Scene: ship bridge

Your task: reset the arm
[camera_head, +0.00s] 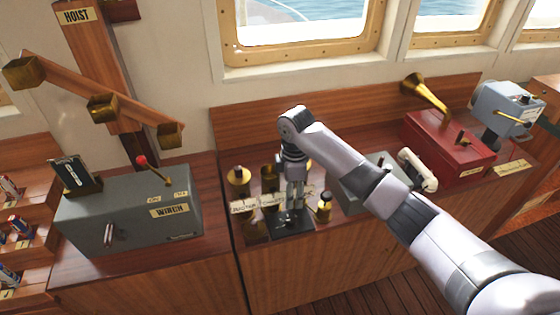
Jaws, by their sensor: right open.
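My right arm reaches in from the lower right across the counter. Its wrist is bent so that my right gripper (290,217) points down over a small dark base (293,229) on the counter. The fingers are apart, and I see nothing held between them. Whether the fingertips touch the base is hard to tell. A small yellow bottle-like item (324,207) stands just right of the gripper. Brass pieces (238,178) stand behind and to its left, partly hidden by labels and the gripper. My left gripper is out of view.
A grey winch box (130,222) with a red-knobbed lever (142,161) stands left. The wooden hoist beam (130,95) carries brass buckets above it. A red box with a brass horn (428,93) and a grey-blue device (505,105) stand right. A grey box is partly behind my arm.

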